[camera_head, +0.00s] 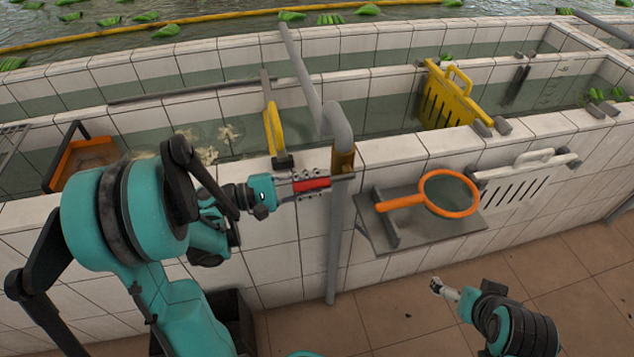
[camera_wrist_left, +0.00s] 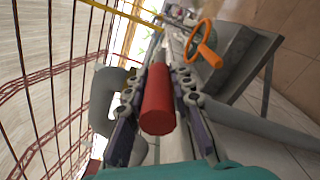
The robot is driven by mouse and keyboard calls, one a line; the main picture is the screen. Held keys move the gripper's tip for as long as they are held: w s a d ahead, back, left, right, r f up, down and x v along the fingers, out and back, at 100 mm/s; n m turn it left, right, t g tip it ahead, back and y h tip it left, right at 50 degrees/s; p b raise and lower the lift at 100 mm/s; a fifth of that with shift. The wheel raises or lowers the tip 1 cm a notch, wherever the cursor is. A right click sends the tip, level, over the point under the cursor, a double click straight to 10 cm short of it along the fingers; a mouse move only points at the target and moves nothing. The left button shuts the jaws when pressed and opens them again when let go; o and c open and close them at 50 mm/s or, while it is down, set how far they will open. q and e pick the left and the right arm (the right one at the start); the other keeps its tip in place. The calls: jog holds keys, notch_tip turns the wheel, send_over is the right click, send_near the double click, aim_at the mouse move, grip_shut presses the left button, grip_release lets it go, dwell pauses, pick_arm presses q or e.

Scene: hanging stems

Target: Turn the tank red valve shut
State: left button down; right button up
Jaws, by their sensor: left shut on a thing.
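The red valve handle (camera_head: 311,185) sits beside the grey pipe (camera_head: 338,122) at the near tank wall. My left gripper (camera_head: 312,185) reaches it from the left and is shut on it. In the left wrist view the red handle (camera_wrist_left: 158,100) lies between the two finger pads of the left gripper (camera_wrist_left: 160,105). The valve body behind the handle is mostly hidden by the fingers. My right gripper (camera_head: 437,287) is low at the right, over the floor and away from the valve. It is too small to tell its jaw state.
An orange hoop net (camera_head: 475,193) lies on a grey shelf (camera_head: 430,236) right of the pipe. A white slotted gate (camera_head: 515,188) is on the wall. A yellow gate (camera_head: 433,97) and an orange-framed net (camera_head: 65,160) stand at the tanks. The tiled floor (camera_head: 390,320) is clear at front.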

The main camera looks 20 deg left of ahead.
pick_arm(q)
jog(key=shift+d, duration=0.1)
jog(key=c, duration=1.3)
grip_release()
jog(key=v, duration=1.2)
jog(key=shift+f, duration=0.1)
jog(key=shift+s, duration=0.1)
